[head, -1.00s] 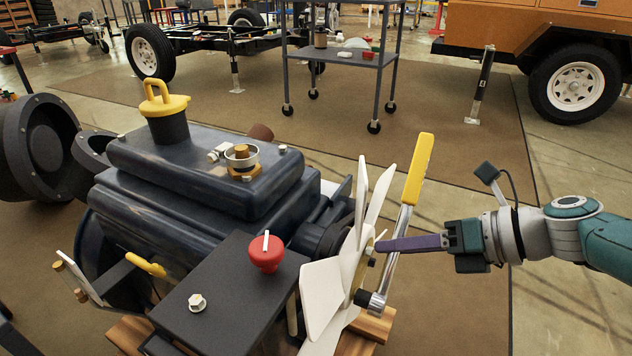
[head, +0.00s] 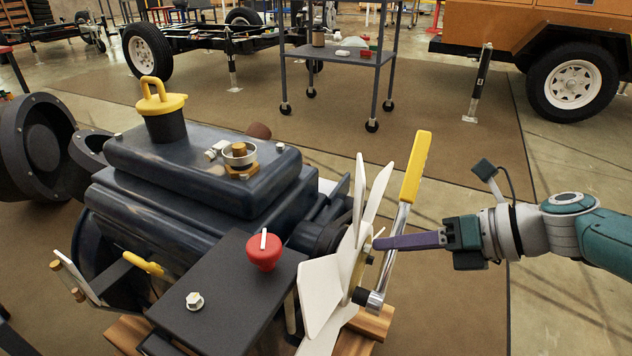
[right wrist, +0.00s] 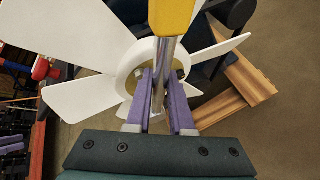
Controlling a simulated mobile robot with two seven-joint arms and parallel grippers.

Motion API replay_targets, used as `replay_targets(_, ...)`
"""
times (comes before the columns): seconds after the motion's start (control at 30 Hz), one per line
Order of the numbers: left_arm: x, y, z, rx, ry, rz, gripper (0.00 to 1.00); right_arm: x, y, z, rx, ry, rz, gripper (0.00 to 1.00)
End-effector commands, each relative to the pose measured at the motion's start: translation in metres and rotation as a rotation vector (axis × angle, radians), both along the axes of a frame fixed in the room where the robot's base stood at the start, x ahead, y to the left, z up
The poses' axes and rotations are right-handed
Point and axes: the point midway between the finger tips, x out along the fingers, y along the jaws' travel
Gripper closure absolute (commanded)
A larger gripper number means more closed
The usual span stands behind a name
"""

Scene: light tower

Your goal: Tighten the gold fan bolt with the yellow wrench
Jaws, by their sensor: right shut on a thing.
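The yellow wrench (head: 416,168) stands tilted in front of the white fan, its yellow handle up and its silver shaft running down to a socket end (head: 371,299) at the fan hub. My right gripper (head: 380,243) reaches in from the right with purple fingers at the shaft. In the right wrist view the fingers (right wrist: 159,85) are shut on the wrench's shaft, with the yellow handle (right wrist: 171,16) above. The white fan (head: 322,294) is on the engine's front. The gold fan bolt under the socket cannot be made out. My left gripper is not in view.
The dark engine (head: 190,170) fills the middle left, with a red knob (head: 264,252) on its side box. Wooden blocks (right wrist: 247,82) lie under the fan. A grey cart (head: 340,54) and an orange trailer (head: 520,30) stand behind. Floor right of the fan is clear.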

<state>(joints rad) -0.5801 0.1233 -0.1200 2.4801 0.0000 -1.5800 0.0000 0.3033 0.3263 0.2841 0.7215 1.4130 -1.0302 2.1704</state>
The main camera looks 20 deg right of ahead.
Motion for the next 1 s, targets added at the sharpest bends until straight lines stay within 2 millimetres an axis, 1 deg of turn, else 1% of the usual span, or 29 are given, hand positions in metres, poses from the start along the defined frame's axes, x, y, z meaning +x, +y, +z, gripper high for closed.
replay_targets(0.1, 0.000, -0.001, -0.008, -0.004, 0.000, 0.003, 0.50, 0.003, -0.002, -0.003, 0.023, 0.009, 0.002, 1.00)
replay_targets(0.4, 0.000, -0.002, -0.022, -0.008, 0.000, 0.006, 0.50, 0.007, -0.005, -0.006, 0.081, 0.046, 0.009, 1.00)
replay_targets(0.87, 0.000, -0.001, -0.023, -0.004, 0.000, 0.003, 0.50, 0.008, -0.005, -0.004, 0.098, 0.056, 0.012, 1.00)
replay_targets(1.0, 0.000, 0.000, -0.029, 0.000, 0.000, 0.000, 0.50, 0.009, -0.006, -0.007, 0.111, 0.067, 0.010, 1.00)
